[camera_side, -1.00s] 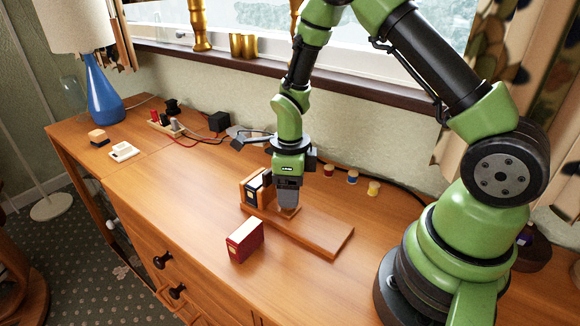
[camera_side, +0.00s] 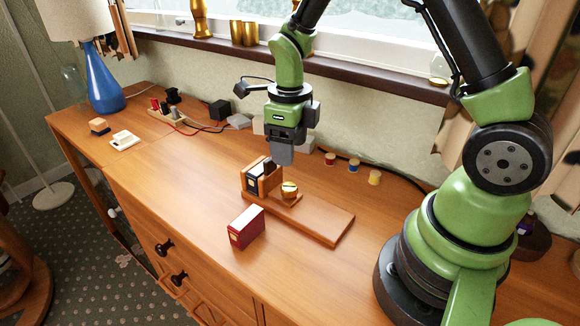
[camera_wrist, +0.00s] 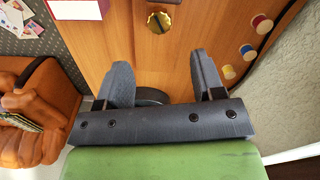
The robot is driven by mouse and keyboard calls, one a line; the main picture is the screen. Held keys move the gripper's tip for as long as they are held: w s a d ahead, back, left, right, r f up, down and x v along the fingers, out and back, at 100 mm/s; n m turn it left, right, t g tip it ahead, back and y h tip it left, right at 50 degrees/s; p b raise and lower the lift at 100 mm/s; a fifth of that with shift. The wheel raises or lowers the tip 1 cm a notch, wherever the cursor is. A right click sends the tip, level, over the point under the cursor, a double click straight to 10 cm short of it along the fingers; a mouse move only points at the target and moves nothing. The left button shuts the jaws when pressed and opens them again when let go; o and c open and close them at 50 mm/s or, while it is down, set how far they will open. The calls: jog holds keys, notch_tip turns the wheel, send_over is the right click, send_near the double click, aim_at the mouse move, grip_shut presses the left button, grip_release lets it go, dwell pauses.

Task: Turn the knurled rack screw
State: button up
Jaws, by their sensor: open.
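The brass knurled screw (camera_side: 289,187) stands on the wooden rack (camera_side: 318,223), just right of its upright blocks; a dark slot shows on its top. A dark book (camera_side: 254,182) sits between the rack's wooden uprights. My gripper (camera_side: 282,157) hangs above the screw, clear of it, pointing down. In the wrist view my gripper (camera_wrist: 161,65) is open, its two grey fingers apart with nothing between them. The screw (camera_wrist: 159,22) lies beyond the fingertips there, near the top edge.
A blue lamp (camera_side: 103,84) and a socket strip (camera_side: 164,114) are at the left. The front middle of the wooden top is clear.

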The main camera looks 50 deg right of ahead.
aim_at(289, 188)
jog(key=shift+f+m, duration=0.35)
jog(key=shift+m, duration=0.35)
notch_tip(289, 188, down, 9)
jog(key=shift+f, duration=0.15)
jog(key=c, duration=0.9)
